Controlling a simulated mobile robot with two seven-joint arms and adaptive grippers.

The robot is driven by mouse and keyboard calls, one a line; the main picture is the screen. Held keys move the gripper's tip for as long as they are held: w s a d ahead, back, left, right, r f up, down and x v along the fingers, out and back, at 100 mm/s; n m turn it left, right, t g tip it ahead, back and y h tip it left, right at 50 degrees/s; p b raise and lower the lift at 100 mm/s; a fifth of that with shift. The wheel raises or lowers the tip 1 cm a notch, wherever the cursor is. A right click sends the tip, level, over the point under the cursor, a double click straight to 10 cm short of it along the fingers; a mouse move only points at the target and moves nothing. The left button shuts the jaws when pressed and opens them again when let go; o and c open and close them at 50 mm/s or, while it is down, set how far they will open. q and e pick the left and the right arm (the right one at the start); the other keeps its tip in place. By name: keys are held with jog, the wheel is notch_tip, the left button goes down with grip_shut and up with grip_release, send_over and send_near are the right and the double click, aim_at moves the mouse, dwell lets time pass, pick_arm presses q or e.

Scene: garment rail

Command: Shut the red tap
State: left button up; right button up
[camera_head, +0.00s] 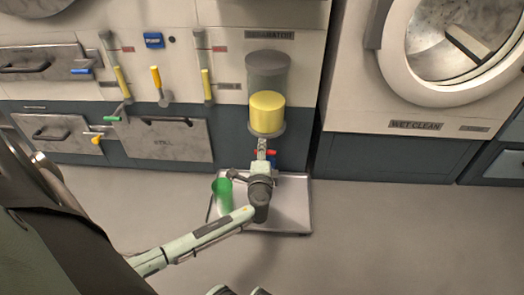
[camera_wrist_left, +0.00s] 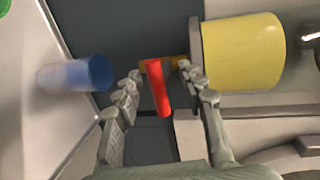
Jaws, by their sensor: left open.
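The red tap (camera_head: 270,152) sits below the yellow cylinder of the separator. In the left wrist view its red lever (camera_wrist_left: 159,88) hangs downward in the picture from a brass-coloured stem. My left gripper (camera_head: 263,150) is at the tap in the head view, and its hand partly covers it. In the left wrist view the left gripper (camera_wrist_left: 160,76) is open, with one finger on either side of the lever. No clear contact shows.
The yellow cylinder (camera_head: 267,113) stands just above the tap. A green container (camera_head: 222,196) stands on the grey tray (camera_head: 290,215) below. A bluish cup (camera_wrist_left: 75,74) shows left of the gripper in the wrist view. Other taps and levers are on the left panel.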

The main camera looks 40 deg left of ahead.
pick_arm(q)
jog(key=v, duration=0.7)
jog(key=shift+s, duration=0.2)
jog(key=shift+d, duration=0.1)
